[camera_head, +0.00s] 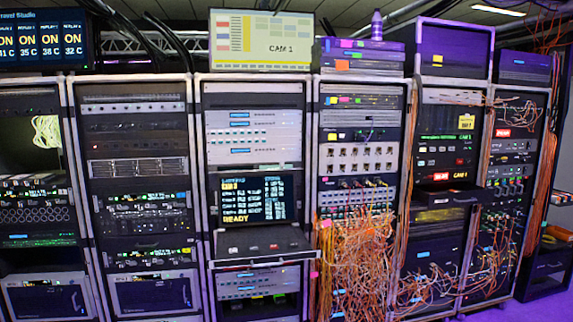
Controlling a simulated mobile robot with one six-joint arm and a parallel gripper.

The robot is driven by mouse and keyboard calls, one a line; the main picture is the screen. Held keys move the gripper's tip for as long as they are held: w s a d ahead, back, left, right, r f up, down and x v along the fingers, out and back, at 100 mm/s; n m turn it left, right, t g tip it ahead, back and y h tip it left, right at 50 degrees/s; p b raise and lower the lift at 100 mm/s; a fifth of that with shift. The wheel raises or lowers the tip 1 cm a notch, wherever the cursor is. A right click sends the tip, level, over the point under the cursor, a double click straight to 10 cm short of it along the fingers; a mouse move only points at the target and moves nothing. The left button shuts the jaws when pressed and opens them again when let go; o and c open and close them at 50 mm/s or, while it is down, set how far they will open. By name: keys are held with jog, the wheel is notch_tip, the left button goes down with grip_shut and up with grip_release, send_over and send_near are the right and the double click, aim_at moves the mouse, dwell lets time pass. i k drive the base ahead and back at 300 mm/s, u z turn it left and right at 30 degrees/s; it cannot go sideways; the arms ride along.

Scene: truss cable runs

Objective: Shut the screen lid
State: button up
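The screen lid (258,198) is in the third rack from the left, a little below mid-height of the rack. It stands open and roughly upright, with its lit display facing me. The display shows rows of pale text and the yellow word READY. Below it, a dark keyboard drawer (262,243) sticks out from the rack. The lid and the drawer are apart at an open angle. My gripper and arm are not in view.
Equipment racks stand side by side. Orange cables (355,260) hang in a thick tangle just right of the drawer. Another dark drawer (447,196) juts out of a rack further right. A whiteboard (262,40) and a purple bottle (377,25) stand on top.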

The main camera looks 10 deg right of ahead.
aim_at(258, 197)
jog(key=u, duration=1.15)
jog(key=k, duration=0.1)
jog(key=z, duration=2.25)
jog(key=i, duration=0.6)
jog(key=u, duration=2.85)
jog(key=i, duration=0.1)
jog(key=z, duration=1.75)
